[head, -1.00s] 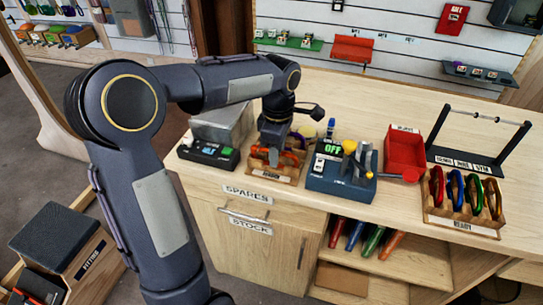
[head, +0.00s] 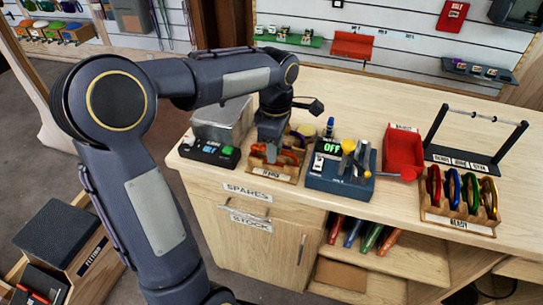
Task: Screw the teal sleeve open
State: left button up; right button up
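My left gripper (head: 272,150) points down over a small wooden rack (head: 262,171) on the counter. Several carabiners (head: 291,158) in orange, red and purple tones sit in this rack. The fingers are small and partly merge with the carabiners, so I cannot tell whether they are open or shut on one. I cannot make out a teal sleeve. My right gripper does not show.
A blue device (head: 330,178) reading OFF stands right of the rack. A grey box with a black panel (head: 208,150) is on its left. A red tray (head: 403,152), a black bar stand (head: 470,150) and a READY rack of carabiners (head: 458,215) stand further right.

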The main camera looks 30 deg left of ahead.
pick_arm(q)
jog(key=shift+s+d, duration=0.1)
jog(key=shift+s, duration=0.35)
jog(key=shift+f, duration=0.2)
jog(key=shift+f+b, duration=1.15)
jog(key=shift+f, duration=0.05)
jog(key=shift+w, duration=0.15)
jog(key=shift+w+r+p, duration=0.1)
jog(key=shift+w+p, duration=0.1)
jog(key=shift+p, duration=0.15)
jog(key=shift+w+a, duration=0.2)
jog(key=shift+w, duration=0.2)
